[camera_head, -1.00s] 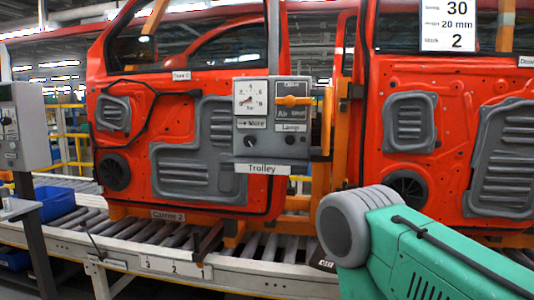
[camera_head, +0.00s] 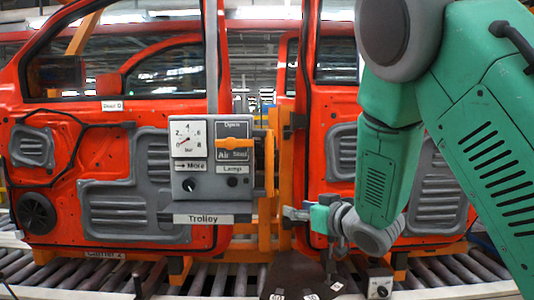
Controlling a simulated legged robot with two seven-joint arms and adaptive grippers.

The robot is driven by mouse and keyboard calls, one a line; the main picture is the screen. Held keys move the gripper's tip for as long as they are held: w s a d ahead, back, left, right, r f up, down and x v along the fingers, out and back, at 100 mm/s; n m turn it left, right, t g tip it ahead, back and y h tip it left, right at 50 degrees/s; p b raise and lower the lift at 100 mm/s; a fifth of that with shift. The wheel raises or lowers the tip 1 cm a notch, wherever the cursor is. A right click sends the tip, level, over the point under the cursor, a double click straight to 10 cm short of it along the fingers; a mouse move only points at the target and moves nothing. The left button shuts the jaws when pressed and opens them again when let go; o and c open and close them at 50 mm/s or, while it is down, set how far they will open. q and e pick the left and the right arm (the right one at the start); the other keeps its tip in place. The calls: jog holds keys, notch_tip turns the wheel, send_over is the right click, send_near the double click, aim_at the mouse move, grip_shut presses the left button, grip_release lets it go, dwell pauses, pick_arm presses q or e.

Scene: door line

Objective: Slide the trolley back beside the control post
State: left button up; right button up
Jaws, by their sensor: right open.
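The trolley (camera_head: 198,190) is a grey panel with a gauge, an orange lever, knobs and a "Trolley" label. It hangs in front of an orange car door, left of the picture's middle. My right gripper (camera_head: 296,214) is right of the trolley's lower edge, near an orange upright. Its jaws are open and point left, with no visible grip on anything. Whether it touches the upright I cannot tell. My left gripper is out of view. I cannot make out the control post with certainty.
Orange car doors (camera_head: 85,205) stand on carriers behind the trolley. An orange upright (camera_head: 286,165) stands just right of the trolley. A roller conveyor (camera_head: 215,280) runs along the bottom. A small box with a dial (camera_head: 379,284) is at the lower right.

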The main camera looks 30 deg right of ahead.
jog(key=t, duration=0.2)
send_near(272, 165)
jog(key=s, duration=0.2)
jog(key=w+p, duration=0.3)
jog(key=w, duration=0.9)
jog(key=shift+w+d+r, duration=0.1)
jog(key=shift+w, duration=0.2)
jog(key=shift+w+a, duration=0.2)
jog(key=shift+w, duration=0.25)
grip_shut()
